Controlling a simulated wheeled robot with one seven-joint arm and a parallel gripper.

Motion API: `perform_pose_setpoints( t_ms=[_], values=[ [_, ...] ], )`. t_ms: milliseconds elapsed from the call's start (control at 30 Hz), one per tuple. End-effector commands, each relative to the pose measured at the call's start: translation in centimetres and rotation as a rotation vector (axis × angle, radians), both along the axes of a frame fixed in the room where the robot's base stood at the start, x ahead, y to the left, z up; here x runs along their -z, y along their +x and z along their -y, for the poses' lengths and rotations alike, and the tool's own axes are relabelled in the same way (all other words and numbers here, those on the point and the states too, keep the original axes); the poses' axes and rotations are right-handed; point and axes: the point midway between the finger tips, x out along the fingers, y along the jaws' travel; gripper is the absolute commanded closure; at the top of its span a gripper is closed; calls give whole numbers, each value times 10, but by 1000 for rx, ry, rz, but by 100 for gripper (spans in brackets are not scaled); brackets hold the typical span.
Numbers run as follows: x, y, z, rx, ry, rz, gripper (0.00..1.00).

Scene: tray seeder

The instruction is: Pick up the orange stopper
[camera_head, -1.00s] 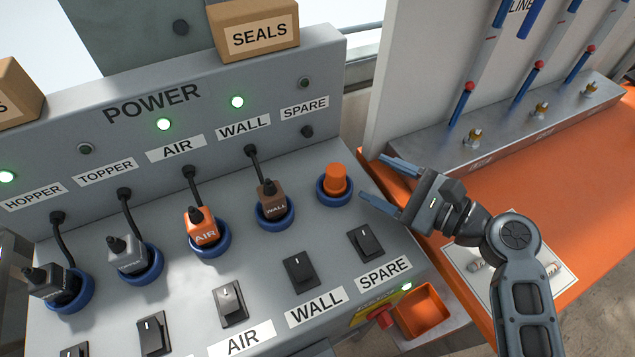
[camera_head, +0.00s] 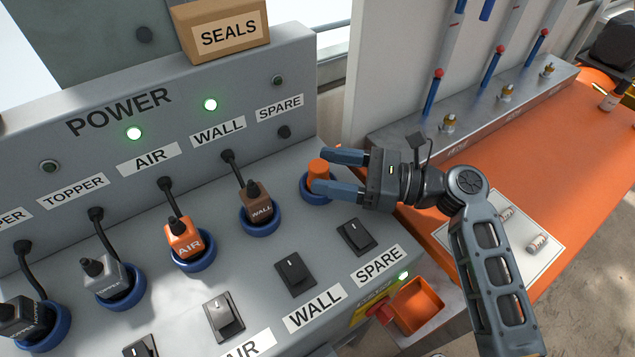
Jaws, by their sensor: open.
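The orange stopper (camera_head: 318,170) stands in the blue ring socket (camera_head: 306,194) of the SPARE column on the grey power panel. My gripper (camera_head: 333,172) has come in from the right, with its two blue-grey fingers apart. The fingertips reach the stopper, one on its far side and one on its near side. The near finger hides the stopper's lower part. I cannot tell whether either finger touches it.
The brown WALL plug (camera_head: 257,205) and the orange AIR plug (camera_head: 183,239) sit in sockets to the left, with black cables. The SPARE switch (camera_head: 357,236) is just in front. An orange bin (camera_head: 417,304) lies at the panel's right edge. A SEALS box (camera_head: 222,33) stands behind.

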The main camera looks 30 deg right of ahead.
Motion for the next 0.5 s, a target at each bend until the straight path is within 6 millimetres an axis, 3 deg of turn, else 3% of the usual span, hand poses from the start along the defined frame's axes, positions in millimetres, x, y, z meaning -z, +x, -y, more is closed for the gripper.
perform_pose_setpoints(
  t_ms=[200, 467, 500],
  values=[
    [1, 17, -17, 0, -1, 1, 35],
    [-1, 19, -18, 1, -1, 0, 35],
    [-1, 19, -18, 1, -1, 0, 39]
  ],
)
